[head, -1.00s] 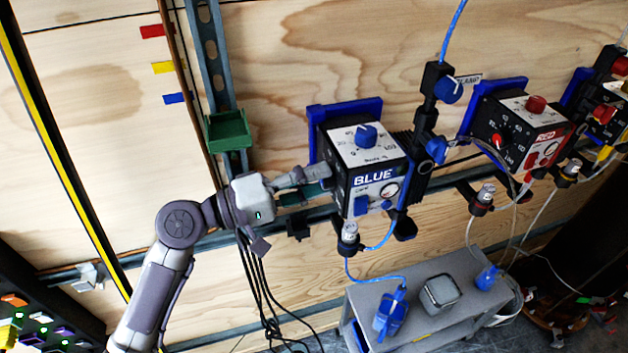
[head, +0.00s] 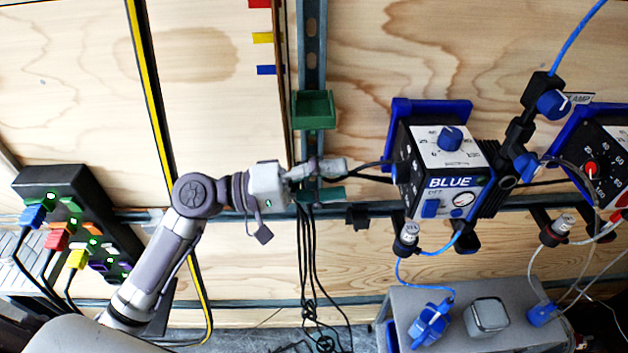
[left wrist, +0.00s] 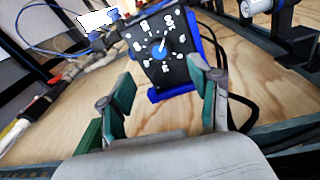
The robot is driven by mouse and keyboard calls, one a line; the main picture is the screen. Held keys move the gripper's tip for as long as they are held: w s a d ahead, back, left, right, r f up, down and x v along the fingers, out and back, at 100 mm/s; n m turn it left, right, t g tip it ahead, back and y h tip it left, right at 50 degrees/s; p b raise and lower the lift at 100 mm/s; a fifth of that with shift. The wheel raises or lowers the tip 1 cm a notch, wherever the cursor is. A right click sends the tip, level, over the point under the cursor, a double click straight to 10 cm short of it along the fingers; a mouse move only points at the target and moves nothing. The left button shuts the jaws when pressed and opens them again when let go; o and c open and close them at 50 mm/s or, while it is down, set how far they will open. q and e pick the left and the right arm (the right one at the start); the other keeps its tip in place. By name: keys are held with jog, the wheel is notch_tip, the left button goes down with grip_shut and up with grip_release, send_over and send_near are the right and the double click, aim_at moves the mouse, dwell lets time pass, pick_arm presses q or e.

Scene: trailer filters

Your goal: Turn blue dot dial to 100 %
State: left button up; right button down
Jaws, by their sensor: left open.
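The box labelled BLUE (head: 402,185) hangs on the wall right of centre. Its top face carries a blue knob (head: 450,138) on a white percent scale. In the left wrist view, a black face with a blue mounting plate shows a round dial with a blue centre (left wrist: 158,51) and a white pointer aimed up and right. Its numbers are blurred. This face is not readable in the head view. My left gripper (head: 336,180) is open and empty, left of the box with a gap. In the left wrist view, the fingers (left wrist: 164,85) stand apart below the dial. My right gripper is not seen.
A green bracket (head: 314,107) sits on the rail above my left gripper. Black cables (head: 310,255) hang below it. A grey cart (head: 400,305) stands below the box. A panel with coloured plugs (head: 80,190) is at left. A red-dot dial box (head: 605,150) is at right.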

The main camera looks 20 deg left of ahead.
pick_arm(q)
jog(key=shift+v, duration=1.7)
